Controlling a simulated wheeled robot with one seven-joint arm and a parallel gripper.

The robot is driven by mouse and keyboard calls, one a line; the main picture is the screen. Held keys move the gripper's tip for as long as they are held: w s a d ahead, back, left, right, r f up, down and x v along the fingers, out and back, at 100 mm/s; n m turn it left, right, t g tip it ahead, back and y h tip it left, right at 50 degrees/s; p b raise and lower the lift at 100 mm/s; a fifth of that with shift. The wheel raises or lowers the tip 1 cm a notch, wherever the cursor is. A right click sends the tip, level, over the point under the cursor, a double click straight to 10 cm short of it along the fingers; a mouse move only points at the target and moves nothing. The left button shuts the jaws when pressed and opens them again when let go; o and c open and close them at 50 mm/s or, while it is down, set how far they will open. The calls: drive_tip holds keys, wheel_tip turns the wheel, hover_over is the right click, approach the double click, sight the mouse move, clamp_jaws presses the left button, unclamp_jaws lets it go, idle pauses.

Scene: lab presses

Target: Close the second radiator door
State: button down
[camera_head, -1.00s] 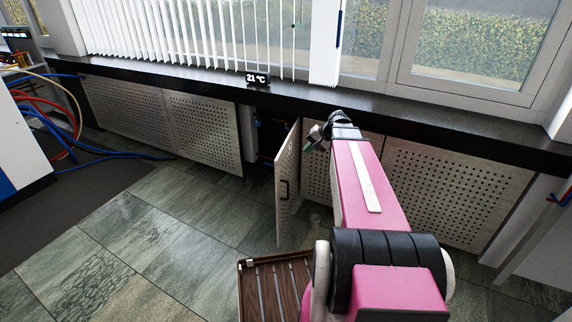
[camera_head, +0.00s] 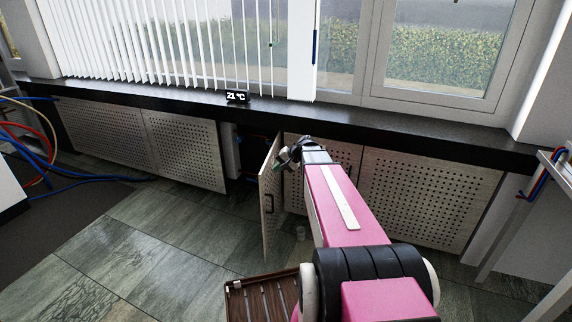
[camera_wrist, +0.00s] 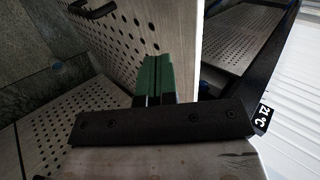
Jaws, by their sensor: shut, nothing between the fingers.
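The perforated radiator door (camera_head: 269,215) stands swung out from the radiator row, with a dark handle on it. The dark opening (camera_head: 250,152) shows to its left. My gripper (camera_head: 284,161), with green fingertips, is shut and empty beside the upper part of the door, on its right side. In the wrist view the green fingers (camera_wrist: 153,78) lie in front of the perforated door panel (camera_wrist: 150,32), and a dark handle (camera_wrist: 95,9) shows at the upper left. I cannot tell whether the fingertips touch the panel.
Closed perforated panels stand left (camera_head: 185,150) and right (camera_head: 425,195) of the opening. A black sill (camera_head: 400,138) with a temperature display (camera_head: 238,97) runs above. A brown slatted crate (camera_head: 262,298) is on the floor. Hoses (camera_head: 40,170) lie at the left. Tiled floor is clear left of the door.

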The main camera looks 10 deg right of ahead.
sight(265, 170)
drive_tip(key=shift+w+a, duration=0.35)
drive_tip(key=shift+a, duration=0.35)
drive_tip(key=shift+w+a, duration=0.3)
drive_tip(key=shift+a, duration=0.35)
